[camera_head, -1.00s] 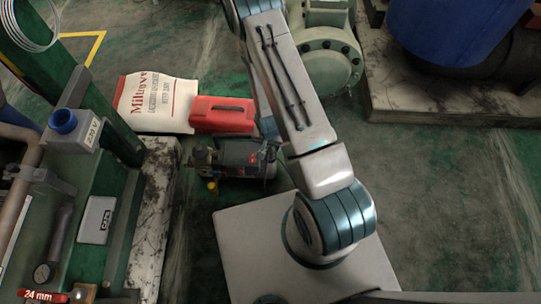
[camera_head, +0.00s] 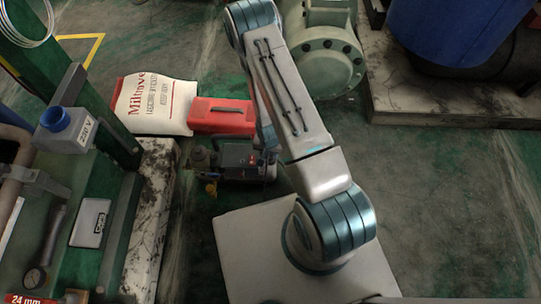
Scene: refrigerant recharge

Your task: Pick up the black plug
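I cannot make out a black plug in this view. A small grey-green machine with dark parts (camera_head: 240,161) sits on the floor in front of the red case; fittings on its left end are too small to tell apart. My arm rises from my base and bends at the top. Its far part comes down behind the nearer link, towards the right end of the machine. My gripper is hidden there, so its fingers and anything in them do not show.
A red case (camera_head: 221,116) and a white printed sack (camera_head: 155,104) lie behind the machine. At left stand a green frame (camera_head: 97,110), a blue-capped container (camera_head: 70,128) and a small pale box (camera_head: 91,222). A flanged green pipe (camera_head: 325,55) stands behind my arm.

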